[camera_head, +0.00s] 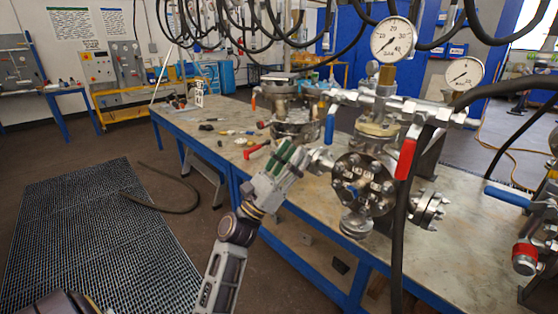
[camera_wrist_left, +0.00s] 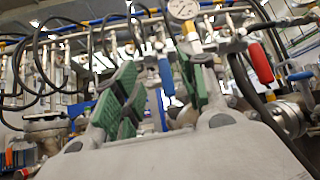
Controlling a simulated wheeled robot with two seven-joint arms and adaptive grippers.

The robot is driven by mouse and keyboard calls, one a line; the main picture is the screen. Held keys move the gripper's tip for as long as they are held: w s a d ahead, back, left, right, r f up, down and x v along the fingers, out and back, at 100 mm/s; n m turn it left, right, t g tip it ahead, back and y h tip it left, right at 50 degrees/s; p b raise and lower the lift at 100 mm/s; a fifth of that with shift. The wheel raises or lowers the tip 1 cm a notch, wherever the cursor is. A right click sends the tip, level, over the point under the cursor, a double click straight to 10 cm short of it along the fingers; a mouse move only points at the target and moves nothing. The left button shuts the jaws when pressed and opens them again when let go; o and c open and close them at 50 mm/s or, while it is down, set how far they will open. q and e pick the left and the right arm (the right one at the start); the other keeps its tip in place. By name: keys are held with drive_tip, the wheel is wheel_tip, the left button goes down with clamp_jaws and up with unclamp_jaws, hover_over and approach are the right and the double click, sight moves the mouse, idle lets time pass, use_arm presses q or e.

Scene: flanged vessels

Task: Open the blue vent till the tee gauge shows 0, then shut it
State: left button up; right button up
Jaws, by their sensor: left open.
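The blue vent handle (camera_head: 330,128) hangs downward at the left end of the silver pipe manifold (camera_head: 385,103). The tee gauge (camera_head: 393,39) is the large white dial standing above the manifold; its needle is off vertical, but I cannot read the value. My left gripper (camera_head: 292,157), with green finger pads, is open and empty, below and left of the blue handle and apart from it. In the left wrist view the blue handle (camera_wrist_left: 166,77) shows beyond and between the open fingers (camera_wrist_left: 158,88), and the gauge (camera_wrist_left: 184,9) is cut by the top edge. My right gripper is not in view.
A red handle (camera_head: 405,159) hangs right of the flanged vessel (camera_head: 364,185). A second gauge (camera_head: 463,73) stands right. Another blue handle (camera_head: 508,195) is at far right. Black hoses cross the front and top. The bench (camera_head: 230,146) holds small parts at left.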

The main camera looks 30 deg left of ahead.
use_arm(q)
drive_tip(key=s, duration=0.1)
drive_tip(key=s+a, duration=0.1)
drive_tip(key=s, duration=0.1)
drive_tip(key=shift+s+a, duration=0.15)
drive_tip(key=shift+a, duration=0.15)
